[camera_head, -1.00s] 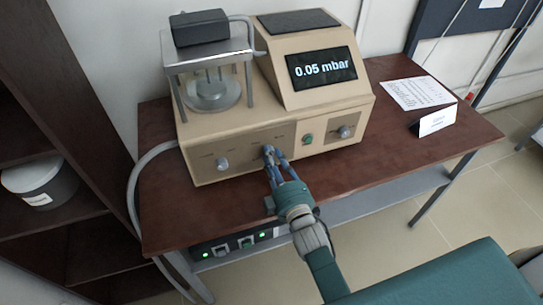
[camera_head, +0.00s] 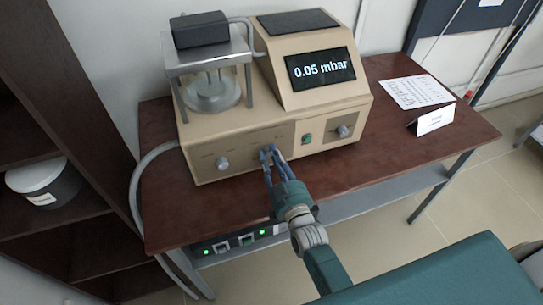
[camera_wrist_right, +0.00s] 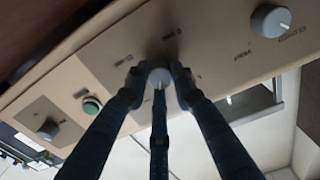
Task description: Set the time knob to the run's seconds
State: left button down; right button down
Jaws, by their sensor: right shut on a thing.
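The tan benchtop machine (camera_head: 240,136) has a row of controls on its front panel. My right gripper (camera_head: 270,153) reaches up to the middle of that panel, its blue fingers closed around a small grey knob. In the right wrist view this knob (camera_wrist_right: 160,77) sits between the dark fingertips (camera_wrist_right: 158,88), with a pale mark on its face. Small print beside it is too blurred to read surely. The dark display (camera_head: 321,68) reads 0.05 mbar. My left gripper is not in view.
A grey knob (camera_head: 222,163) is left of the held one; a green button (camera_head: 307,139) and another knob (camera_head: 343,131) are to the right. A printed sheet (camera_head: 417,92) and a folded card (camera_head: 435,119) lie on the brown table (camera_head: 400,150). A hose runs at the left.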

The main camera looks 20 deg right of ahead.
jog(key=m, duration=0.5)
jog(key=shift+s+f+m, duration=0.1)
jog(key=shift+f+m, duration=0.2)
jog(key=shift+f, duration=0.05)
jog(key=m, duration=0.4)
jog(key=shift+a, duration=0.15)
jog(key=m+b, duration=0.1)
jog(key=m, duration=0.4)
jog(key=shift+a+m, duration=0.1)
jog(key=shift+m, duration=0.3)
jog(key=shift+m+b, duration=0.6)
jog(key=shift+m, duration=1.7)
jog(key=shift+r, duration=0.1)
jog(key=c, duration=1.5)
grip_release()
jog(key=shift+o, duration=0.2)
jog(key=shift+a+r, duration=0.1)
jog(key=shift+r, duration=0.1)
